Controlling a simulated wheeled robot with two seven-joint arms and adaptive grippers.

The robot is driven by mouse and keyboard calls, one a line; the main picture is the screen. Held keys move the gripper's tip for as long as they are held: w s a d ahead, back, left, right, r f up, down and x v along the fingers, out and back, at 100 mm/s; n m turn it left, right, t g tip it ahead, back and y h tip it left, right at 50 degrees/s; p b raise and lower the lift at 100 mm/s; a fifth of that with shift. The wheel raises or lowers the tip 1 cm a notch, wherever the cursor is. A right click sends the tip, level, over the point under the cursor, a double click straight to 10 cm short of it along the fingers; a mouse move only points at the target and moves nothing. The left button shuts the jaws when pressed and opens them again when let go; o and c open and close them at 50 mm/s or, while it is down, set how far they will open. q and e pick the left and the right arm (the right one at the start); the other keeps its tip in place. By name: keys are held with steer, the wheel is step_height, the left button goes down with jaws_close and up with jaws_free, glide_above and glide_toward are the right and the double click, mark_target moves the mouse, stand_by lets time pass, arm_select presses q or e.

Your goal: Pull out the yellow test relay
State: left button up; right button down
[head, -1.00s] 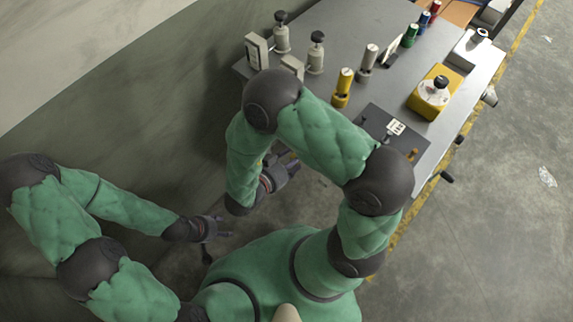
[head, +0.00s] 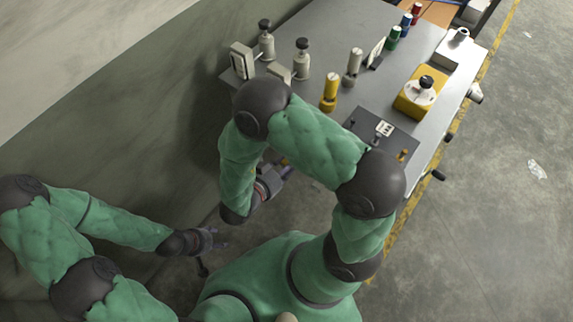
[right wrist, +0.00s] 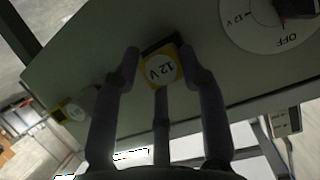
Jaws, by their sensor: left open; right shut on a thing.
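The yellow test relay (right wrist: 162,68) shows in the right wrist view as a yellow block with a round white "12 V" label. It lies between the two fingertips of my right gripper (right wrist: 163,72), which is shut on it. A dark strip borders its far edge at the grey-green panel (right wrist: 110,65); I cannot tell how deep it sits. In the head view my right gripper (head: 272,178) is low beside the bench's near edge, partly hidden by my arm, and the relay cannot be made out. My left gripper (head: 208,240) is open and empty, away from the bench.
A white dial (right wrist: 268,22) marked "OFF" is right of the relay, and a smaller yellow-edged part (right wrist: 72,110) is at left. The grey bench (head: 315,30) carries a yellow box (head: 405,107), a yellow cylinder (head: 329,92) and several knobbed posts.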

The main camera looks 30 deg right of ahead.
steer(key=shift+w+a+r, duration=0.1)
steer(key=shift+a, duration=0.15)
steer(key=shift+s+a+p, duration=0.3)
steer(key=shift+a+p, duration=0.05)
steer(key=shift+a, duration=0.35)
steer(key=shift+s+a+p, duration=0.35)
steer(key=shift+a, duration=0.3)
steer(key=shift+s+a+p, duration=0.3)
steer(key=shift+a+p, duration=0.05)
steer(key=shift+a, duration=0.35)
steer(key=a+p, duration=0.1)
steer(key=s+a, duration=0.1)
steer(key=shift+s+a+p, duration=0.1)
steer(key=shift+a+p, duration=0.25)
